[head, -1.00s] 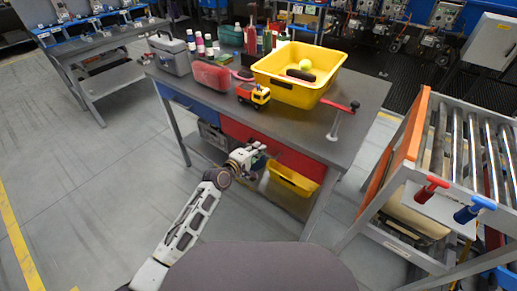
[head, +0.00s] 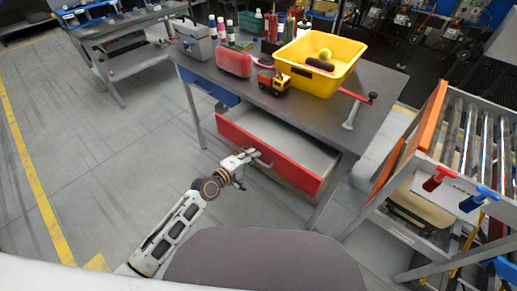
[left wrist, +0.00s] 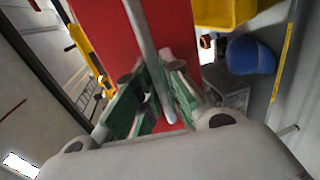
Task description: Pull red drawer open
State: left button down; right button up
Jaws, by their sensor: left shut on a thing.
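The red drawer (head: 294,171) stands pulled out from under the grey workbench, its pale, empty-looking interior showing in the head view. My left gripper (head: 256,161) is at the drawer's front. In the left wrist view, the grey bar handle (left wrist: 142,35) runs between the green-padded fingers of my left gripper (left wrist: 152,88), against the red front panel (left wrist: 102,35). The gripper is shut on this handle. The fingers hide part of the bar. My right gripper is not in view.
On the workbench (head: 385,95) stand a yellow bin (head: 312,78), a toy truck (head: 273,82), a red case (head: 233,62) and a grey toolbox (head: 196,42). A blue drawer (head: 207,88) is left of the red one. A roller conveyor (head: 470,140) stands at right. The floor at left is clear.

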pick_arm(q)
jog(key=shift+f+v, duration=0.2)
jog(key=shift+v, duration=0.75)
jog(key=shift+f+v, duration=0.2)
jog(key=shift+v, duration=0.7)
jog(key=shift+s, duration=0.1)
jog(key=c, duration=1.5)
grip_release()
jog(key=shift+v, duration=5.95)
